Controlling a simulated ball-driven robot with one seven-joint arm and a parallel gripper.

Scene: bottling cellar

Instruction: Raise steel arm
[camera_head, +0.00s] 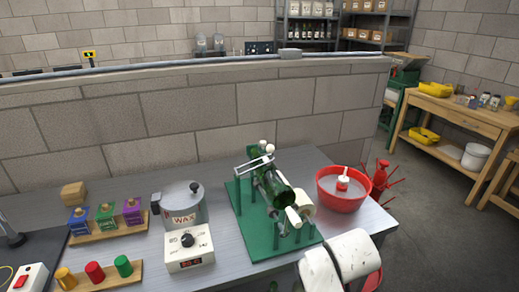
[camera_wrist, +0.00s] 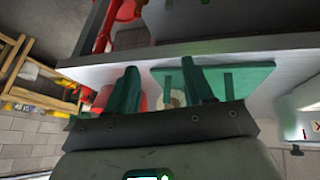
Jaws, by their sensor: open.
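A green labelling device (camera_head: 270,236) stands on the grey table, holding a green bottle (camera_head: 272,188) lying tilted in it. A steel arm (camera_head: 252,164) spans the upper part of the device, with a pale knob (camera_head: 269,148) near its end. A white roll (camera_head: 302,200) sits on the device's right side. In the wrist view, my gripper (camera_wrist: 160,68) has its two green fingers apart with nothing held between them. Part of the device's green base (camera_wrist: 246,80) shows beyond the fingers; the steel arm cannot be made out there.
A red basin (camera_head: 342,190) and a red stand (camera_head: 380,180) are to the right. A block wall (camera_head: 200,125) rises behind the table (camera_head: 225,245).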

